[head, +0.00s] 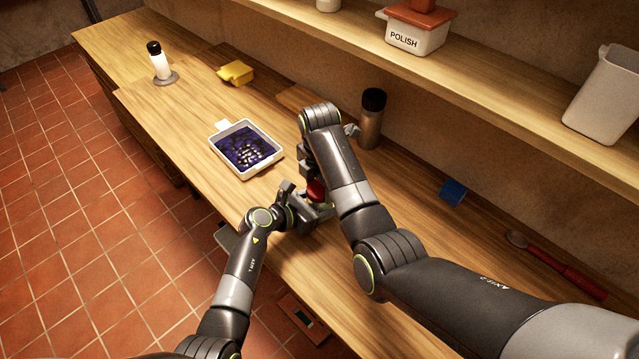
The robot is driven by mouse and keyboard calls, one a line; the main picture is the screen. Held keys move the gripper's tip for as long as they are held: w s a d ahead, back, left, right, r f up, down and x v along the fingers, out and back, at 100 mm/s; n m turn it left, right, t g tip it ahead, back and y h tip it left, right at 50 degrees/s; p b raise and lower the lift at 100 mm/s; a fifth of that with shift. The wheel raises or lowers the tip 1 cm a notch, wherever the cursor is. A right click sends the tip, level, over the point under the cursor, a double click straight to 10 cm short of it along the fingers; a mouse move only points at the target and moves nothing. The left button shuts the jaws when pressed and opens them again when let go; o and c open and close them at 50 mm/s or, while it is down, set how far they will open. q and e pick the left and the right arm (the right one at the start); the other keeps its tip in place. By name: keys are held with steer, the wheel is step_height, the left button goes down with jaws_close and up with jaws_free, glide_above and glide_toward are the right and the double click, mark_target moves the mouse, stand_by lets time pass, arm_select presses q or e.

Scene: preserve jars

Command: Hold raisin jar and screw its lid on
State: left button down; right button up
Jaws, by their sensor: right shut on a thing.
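A red lid (317,190) shows between my two grippers near the front edge of the wooden worktop. My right gripper (312,178) points down from above and is shut on the red lid. My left gripper (307,207) reaches in from the lower left, with its fingers just below and around the lid. The raisin jar is almost wholly hidden by the grippers, so I cannot tell how the lid sits on it or whether the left fingers press on the jar.
A white tray (216,147) with dark contents lies left of my grippers. A black-capped bottle (370,128) stands behind my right arm. A yellow block (236,73), a white shaker (159,62), a blue block (453,192) and a red-handled spoon (555,262) are further off. A shelf (480,85) overhangs the back.

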steer(key=m, duration=0.4)
steer(key=shift+m, duration=0.4)
steer(key=m, duration=0.4)
steer(key=o, duration=1.1)
steer(key=shift+a, duration=0.1)
steer(key=shift+r, duration=2.25)
steer(key=shift+c, duration=0.5)
